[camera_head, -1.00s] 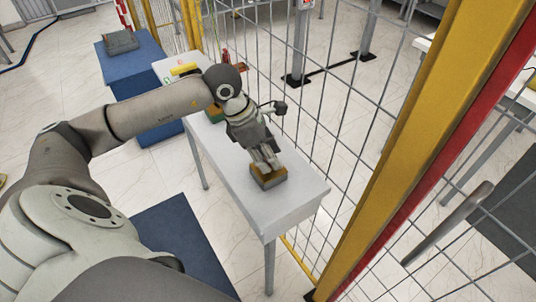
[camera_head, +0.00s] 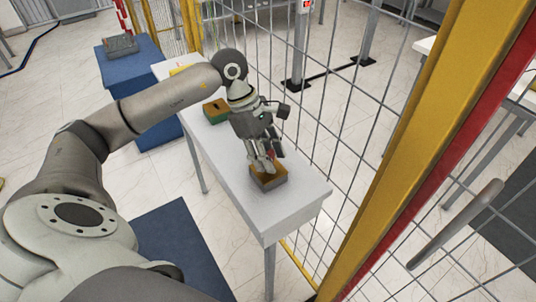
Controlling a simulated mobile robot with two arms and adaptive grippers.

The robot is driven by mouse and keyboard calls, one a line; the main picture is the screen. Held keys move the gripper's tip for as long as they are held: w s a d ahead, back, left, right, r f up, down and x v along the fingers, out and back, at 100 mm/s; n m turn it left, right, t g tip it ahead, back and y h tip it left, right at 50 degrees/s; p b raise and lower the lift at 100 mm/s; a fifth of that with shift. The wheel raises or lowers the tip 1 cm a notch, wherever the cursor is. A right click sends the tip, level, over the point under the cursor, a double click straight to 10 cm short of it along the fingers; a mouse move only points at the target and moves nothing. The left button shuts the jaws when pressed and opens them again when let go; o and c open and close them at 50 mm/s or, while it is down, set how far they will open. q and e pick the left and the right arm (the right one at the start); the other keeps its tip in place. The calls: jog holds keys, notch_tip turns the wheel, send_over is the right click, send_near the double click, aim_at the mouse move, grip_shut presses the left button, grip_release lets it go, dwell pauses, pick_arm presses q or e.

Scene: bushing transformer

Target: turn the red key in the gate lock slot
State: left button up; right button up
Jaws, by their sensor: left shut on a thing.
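My left gripper (camera_head: 264,167) points down at a small open-topped box (camera_head: 268,184) near the front end of the narrow grey-white table (camera_head: 282,213). The box has yellow-brown and grey sides. The gripper is shut, and a small red piece (camera_head: 272,154), which looks like the red key, shows between its fingers. The fingers hide most of the piece and part of the box's opening. I cannot tell whether the piece touches the box. The gate lock slot cannot be made out. My right gripper is out of view.
A wire-mesh fence (camera_head: 340,140) with a yellow post (camera_head: 440,120) runs close along the table's right side. Blue blocks (camera_head: 128,70) stand at the back left.

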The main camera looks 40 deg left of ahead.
pick_arm(q)
jog(key=shift+w+d+f+m+g+b, duration=0.1)
jog(key=shift+m+g+b, duration=0.35)
jog(key=shift+m, duration=0.55)
jog(key=m+g+b, duration=0.1)
jog(key=m, duration=0.2)
jog(key=shift+m, duration=0.3)
jog(key=o, duration=1.1)
jog(key=shift+o, duration=0.2)
jog(key=shift+r, duration=0.25)
jog(key=v, duration=1.1)
jog(key=shift+r, duration=0.3)
jog(key=shift+w, duration=0.15)
